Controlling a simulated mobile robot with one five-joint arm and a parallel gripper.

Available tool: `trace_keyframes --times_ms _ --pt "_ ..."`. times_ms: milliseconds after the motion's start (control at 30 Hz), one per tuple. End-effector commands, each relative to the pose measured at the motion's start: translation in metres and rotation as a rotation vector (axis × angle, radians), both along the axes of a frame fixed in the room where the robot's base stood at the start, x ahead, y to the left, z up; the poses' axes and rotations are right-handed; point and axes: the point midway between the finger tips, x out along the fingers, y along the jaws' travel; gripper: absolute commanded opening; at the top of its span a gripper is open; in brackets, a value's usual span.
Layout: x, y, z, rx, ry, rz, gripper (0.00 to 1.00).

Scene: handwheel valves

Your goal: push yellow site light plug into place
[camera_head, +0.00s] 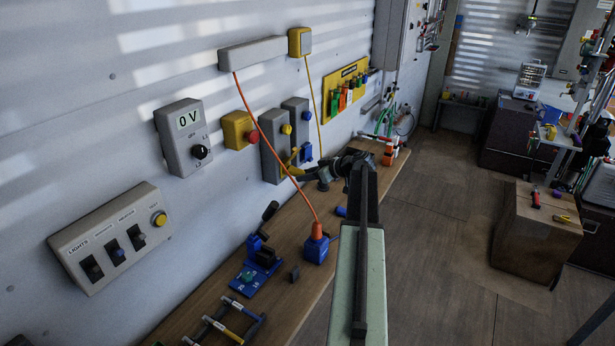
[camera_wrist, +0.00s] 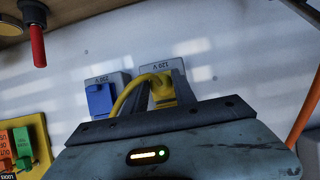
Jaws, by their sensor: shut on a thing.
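The yellow plug (camera_wrist: 163,97) with its yellow cable is between the two fingers of my gripper (camera_wrist: 162,92) in the wrist view. My gripper is shut on it. The plug is in front of the grey socket plate (camera_wrist: 160,68) marked 120 V; the fingers hide part of it, so I cannot tell how deep it sits. In the head view the yellow plug (camera_head: 292,160) shows at the lower end of the left grey wall unit (camera_head: 270,145), at the tip of my gripper (camera_head: 296,172).
A blue plug (camera_wrist: 99,98) sits at the neighbouring socket plate, close beside my gripper. An orange cable (camera_head: 265,130) hangs across the wall units to a blue block (camera_head: 315,247) on the wooden bench (camera_head: 205,322). A red-button box (camera_head: 239,130) is to the left.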

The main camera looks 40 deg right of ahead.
Motion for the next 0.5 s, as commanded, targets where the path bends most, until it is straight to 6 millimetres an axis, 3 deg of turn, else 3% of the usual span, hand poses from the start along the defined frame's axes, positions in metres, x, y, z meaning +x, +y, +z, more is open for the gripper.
trace_keyframes --times_ms 233,267,300,333,500 --pt "0.0054 0.0015 0.0001 0.000 0.000 0.001 0.00" --pt "0.0051 0.0015 0.0001 0.000 0.000 0.001 0.40" --pt "0.0049 0.0015 0.0000 0.000 0.000 0.001 0.52" --pt "0.0049 0.0015 0.0000 0.000 0.000 0.001 0.58" --pt "0.0048 0.0015 0.0000 0.000 0.000 0.001 0.58"
